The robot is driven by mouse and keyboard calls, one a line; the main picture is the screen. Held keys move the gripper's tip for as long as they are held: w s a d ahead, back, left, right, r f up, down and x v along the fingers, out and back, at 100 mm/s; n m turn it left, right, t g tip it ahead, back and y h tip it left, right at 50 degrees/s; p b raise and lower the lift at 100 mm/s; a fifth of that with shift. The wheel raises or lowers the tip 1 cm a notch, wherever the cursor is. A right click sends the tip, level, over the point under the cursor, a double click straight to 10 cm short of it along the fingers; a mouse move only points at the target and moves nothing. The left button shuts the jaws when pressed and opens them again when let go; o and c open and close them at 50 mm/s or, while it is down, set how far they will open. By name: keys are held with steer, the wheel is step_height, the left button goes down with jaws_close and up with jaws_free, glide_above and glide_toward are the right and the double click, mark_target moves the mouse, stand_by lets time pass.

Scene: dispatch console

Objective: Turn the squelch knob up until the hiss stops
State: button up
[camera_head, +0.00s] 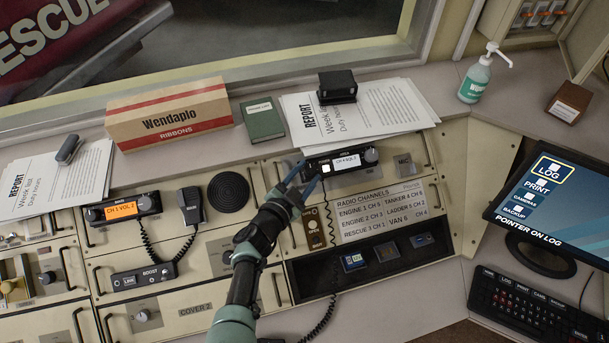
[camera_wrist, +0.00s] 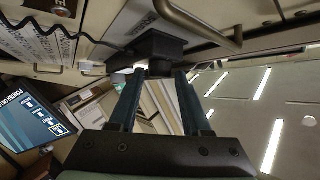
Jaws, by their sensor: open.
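Two radios sit on the sloped console in the head view. The right radio (camera_head: 341,162) has a white display reading CH 4 VOL 2 and a dark round knob (camera_head: 371,156) at its right end. The left radio (camera_head: 122,208) has an orange display reading CH 1 VOL 2 and a knob at its right. My gripper (camera_head: 306,186) is at the right radio's lower left, open.
A channel list plate (camera_head: 381,212) and a dark open tray (camera_head: 385,262) lie right of my arm. A speaker grille (camera_head: 228,192) and a hand microphone (camera_head: 191,205) are left. A monitor (camera_head: 550,205) and keyboard (camera_head: 535,305) stand right. Drawer handles stick out.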

steer(key=p+v, duration=0.8)
steer(key=v, duration=0.5)
stand_by(0.4)
